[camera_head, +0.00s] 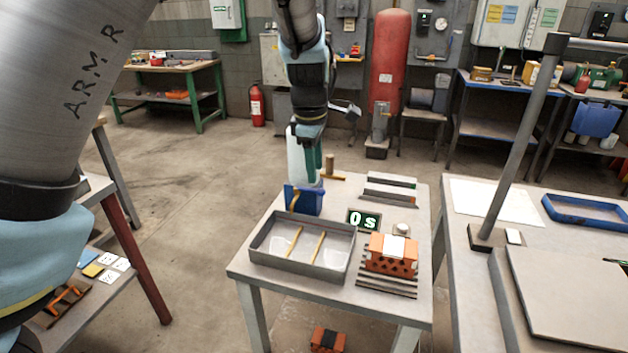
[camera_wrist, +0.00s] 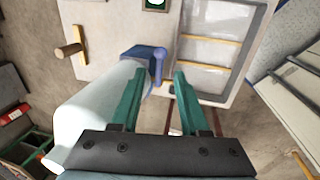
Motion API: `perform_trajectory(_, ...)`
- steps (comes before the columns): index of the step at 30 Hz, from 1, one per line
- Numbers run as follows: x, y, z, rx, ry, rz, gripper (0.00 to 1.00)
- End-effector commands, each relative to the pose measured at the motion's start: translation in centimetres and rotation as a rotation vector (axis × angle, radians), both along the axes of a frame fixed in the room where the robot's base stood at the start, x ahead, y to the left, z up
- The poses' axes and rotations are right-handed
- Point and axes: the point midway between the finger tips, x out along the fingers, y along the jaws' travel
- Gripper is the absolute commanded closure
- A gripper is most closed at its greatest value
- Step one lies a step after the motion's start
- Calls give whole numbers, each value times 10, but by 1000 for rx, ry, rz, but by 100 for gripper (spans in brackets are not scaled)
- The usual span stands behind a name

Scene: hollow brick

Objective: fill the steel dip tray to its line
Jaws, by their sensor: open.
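The steel dip tray (camera_head: 262,258) lies on the small table, with two yellow strips across its inside; it also shows in the wrist view (camera_wrist: 263,30). I cannot make out its line or any liquid level. A pale, rounded container (camera_head: 296,152) with a blue spout-like fitting (camera_head: 308,203) stands at the tray's back edge. In the wrist view, the container (camera_wrist: 95,115) is left of my gripper (camera_wrist: 160,71), and the fitting (camera_wrist: 143,54) is just ahead. My green fingers are apart, with the fitting's blue lever (camera_wrist: 158,66) showing between their tips. I see no grip on it.
An orange hollow brick (camera_head: 390,262) sits on a slatted rack (camera_head: 385,287) right of the tray. A display (camera_head: 364,220) reads "0 s". A wooden peg-like handle (camera_head: 331,166) stands behind. A bench with a dark post (camera_head: 515,140) stands right. Open floor lies left.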

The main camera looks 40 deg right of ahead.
Motion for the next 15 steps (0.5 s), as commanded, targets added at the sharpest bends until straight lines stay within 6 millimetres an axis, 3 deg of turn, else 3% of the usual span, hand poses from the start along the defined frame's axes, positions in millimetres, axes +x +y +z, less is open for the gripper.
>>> perform_trajectory(6, 4, -5, -36, 2, 0, 0, 55)
perform_trajectory(15, 6, -9, -53, -1, -1, 0, 55)
